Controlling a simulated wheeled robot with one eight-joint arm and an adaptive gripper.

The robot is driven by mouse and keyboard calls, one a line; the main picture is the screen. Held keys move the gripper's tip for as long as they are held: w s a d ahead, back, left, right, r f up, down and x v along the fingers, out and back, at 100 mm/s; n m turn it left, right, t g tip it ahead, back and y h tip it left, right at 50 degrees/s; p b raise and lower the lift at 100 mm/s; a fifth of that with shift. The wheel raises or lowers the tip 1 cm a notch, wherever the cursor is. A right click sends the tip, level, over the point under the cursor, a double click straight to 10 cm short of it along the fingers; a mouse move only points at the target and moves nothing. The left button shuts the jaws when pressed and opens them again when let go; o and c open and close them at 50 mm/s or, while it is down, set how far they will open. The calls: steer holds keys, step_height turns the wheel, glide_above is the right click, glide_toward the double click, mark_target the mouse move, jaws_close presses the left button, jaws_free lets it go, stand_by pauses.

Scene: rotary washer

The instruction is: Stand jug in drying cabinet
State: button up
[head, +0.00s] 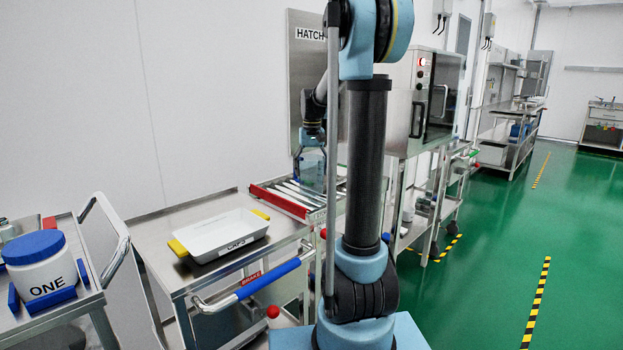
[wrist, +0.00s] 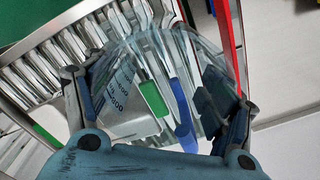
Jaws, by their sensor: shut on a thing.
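The clear jug (head: 312,170) hangs below my gripper (head: 311,146), beside the hatch and over or near the roller rack, partly behind my arm column. In the wrist view, the jug (wrist: 118,100) sits between my two fingers (wrist: 160,96), one at each side of it. Its dark graduation marks show on the left. My gripper is shut on it. Green and blue patches show at the jug or through it. A steel cabinet (head: 422,85) with a dark glass front, which may be the drying cabinet, stands right of my arm. Its interior is hard to make out.
A roller rack (head: 293,203) with red rails is beneath the jug. A white tray (head: 222,240) with yellow handles stands on a steel trolley. A blue-lidded tub (head: 42,268) marked ONE stands at left. A blue push bar (head: 268,279) juts forward. Green floor at right is open.

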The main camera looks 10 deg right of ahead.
steer(key=shift+f, duration=1.35)
steer(key=o, duration=1.1)
steer(key=shift+o, duration=0.2)
step_height(320, 180, up, 12)
